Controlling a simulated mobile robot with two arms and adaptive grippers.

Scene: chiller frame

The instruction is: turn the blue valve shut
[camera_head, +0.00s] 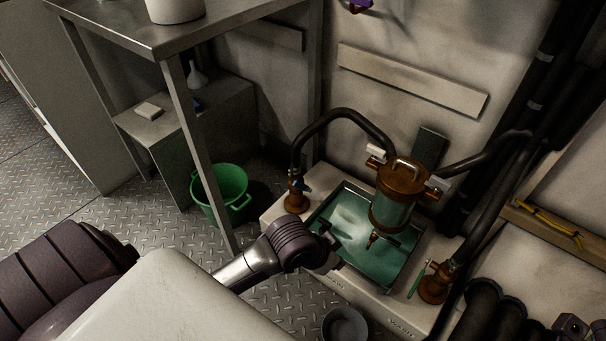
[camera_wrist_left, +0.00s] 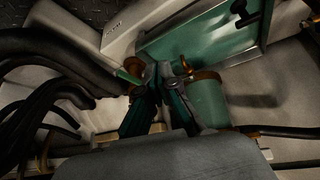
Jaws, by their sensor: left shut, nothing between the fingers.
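The left valve (camera_head: 296,196) is a brass fitting with a small dark blue handle (camera_head: 303,186), at the left end of the white chiller base in the head view. A black hose rises from it. My left gripper (camera_head: 333,240) is over the front left part of the tray, to the right of and nearer than this valve, apart from it. In the left wrist view its fingers (camera_wrist_left: 168,72) are close together and empty. I cannot make out the blue handle in the left wrist view. My right gripper is not in view.
A tray (camera_head: 408,262) of greenish liquid and a brass-capped glass vessel (camera_head: 391,213) are beside the gripper. A second brass valve (camera_head: 436,287) with a green handle (camera_head: 417,280) stands at right. A green bucket (camera_head: 222,183) and metal table leg (camera_head: 200,150) are left.

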